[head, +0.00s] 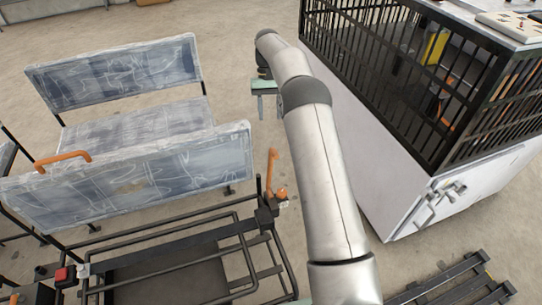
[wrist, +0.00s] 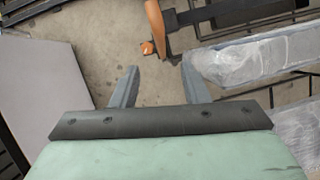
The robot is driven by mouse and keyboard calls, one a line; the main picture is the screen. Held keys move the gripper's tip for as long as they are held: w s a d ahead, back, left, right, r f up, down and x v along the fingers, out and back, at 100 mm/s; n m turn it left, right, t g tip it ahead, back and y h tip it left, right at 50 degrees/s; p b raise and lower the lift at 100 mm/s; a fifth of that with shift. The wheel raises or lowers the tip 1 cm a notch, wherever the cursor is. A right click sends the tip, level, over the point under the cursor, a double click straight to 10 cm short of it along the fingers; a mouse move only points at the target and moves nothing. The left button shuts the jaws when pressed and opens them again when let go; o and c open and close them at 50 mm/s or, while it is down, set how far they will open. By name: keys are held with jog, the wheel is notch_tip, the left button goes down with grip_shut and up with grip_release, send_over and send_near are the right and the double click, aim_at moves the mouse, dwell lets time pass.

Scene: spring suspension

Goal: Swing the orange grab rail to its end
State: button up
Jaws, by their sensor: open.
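An orange grab rail (head: 272,168) stands upright at the right end of the black frame, beside the wrapped seat. An orange knob-like part (head: 281,193) sits at its foot. In the wrist view an orange bar (wrist: 157,28) shows at the top, beyond the fingertips, with a small orange part (wrist: 147,47) beside it. My gripper (head: 270,118) hangs beyond the rail in the head view, partly hidden by my arm. Its two fingers are apart and empty in the wrist view (wrist: 158,72), and do not touch the orange bar.
Plastic-wrapped seats (head: 125,180) stand at the left, one with another orange handle (head: 62,160) on its back. A white cabinet with a black cage (head: 400,80) stands close on the right. Black tubular framework (head: 190,245) fills the lower left. Bare floor lies between seats and cabinet.

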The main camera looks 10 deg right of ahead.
send_over(272, 167)
notch_tip(272, 167, down, 15)
jog(key=shift+a+r, duration=0.15)
jog(key=shift+r, duration=0.05)
grip_shut()
